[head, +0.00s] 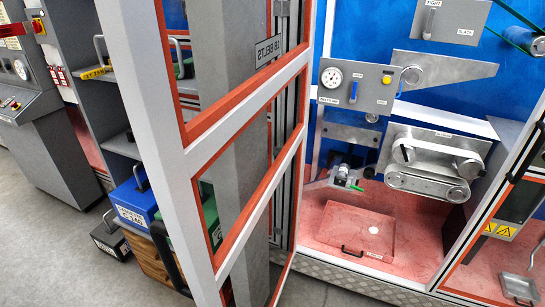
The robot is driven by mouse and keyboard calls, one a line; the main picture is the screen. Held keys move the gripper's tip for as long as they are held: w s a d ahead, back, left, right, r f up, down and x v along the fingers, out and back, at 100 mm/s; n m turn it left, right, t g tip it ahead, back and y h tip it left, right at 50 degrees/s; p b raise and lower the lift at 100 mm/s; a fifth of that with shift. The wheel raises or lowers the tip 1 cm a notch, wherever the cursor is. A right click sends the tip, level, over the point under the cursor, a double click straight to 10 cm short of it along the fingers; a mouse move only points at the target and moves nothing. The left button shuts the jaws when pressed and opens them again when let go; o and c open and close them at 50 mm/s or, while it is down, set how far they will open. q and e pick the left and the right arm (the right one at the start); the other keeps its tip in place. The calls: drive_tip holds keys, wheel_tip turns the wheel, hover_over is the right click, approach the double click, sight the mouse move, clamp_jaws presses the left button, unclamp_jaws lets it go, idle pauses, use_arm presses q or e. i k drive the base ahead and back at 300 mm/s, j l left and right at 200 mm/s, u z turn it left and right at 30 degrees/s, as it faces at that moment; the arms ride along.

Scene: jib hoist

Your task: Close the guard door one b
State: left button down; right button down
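The guard door (163,90) is a tall pale grey frame with red inner edging, in the middle-left of the head view. It stands swung open, clear of the bright doorway on its right, and its far edge is near the dark post between door and doorway. A label plate (269,48) on it reads mirrored, apparently "1B BELTS". A black curved handle (165,255) shows at the door's near edge, low down. Neither of my grippers is in view.
The open bay holds a gauge panel (355,87), a belt unit (435,160) and a red floor with a hatch (346,231). A grey control cabinet (40,120) and shelves with blue (135,203) and black boxes stand left. Grey floor (60,250) is clear at lower left.

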sight(175, 154)
drive_tip(key=j+z, duration=0.35)
drive_tip(key=j, duration=0.15)
drive_tip(key=j+z, duration=0.7)
drive_tip(key=j, duration=0.25)
drive_tip(key=j+z, duration=0.25)
drive_tip(key=j, duration=0.35)
drive_tip(key=k+j+z, duration=0.1)
drive_tip(key=j, duration=0.35)
drive_tip(key=k+j, duration=0.2)
drive_tip(key=j, duration=0.2)
drive_tip(key=k+j+z, duration=0.15)
drive_tip(key=j, duration=0.3)
drive_tip(key=k+j, duration=0.2)
drive_tip(key=j, duration=0.2)
drive_tip(key=i+l+z, duration=0.1)
drive_tip(key=l, duration=0.15)
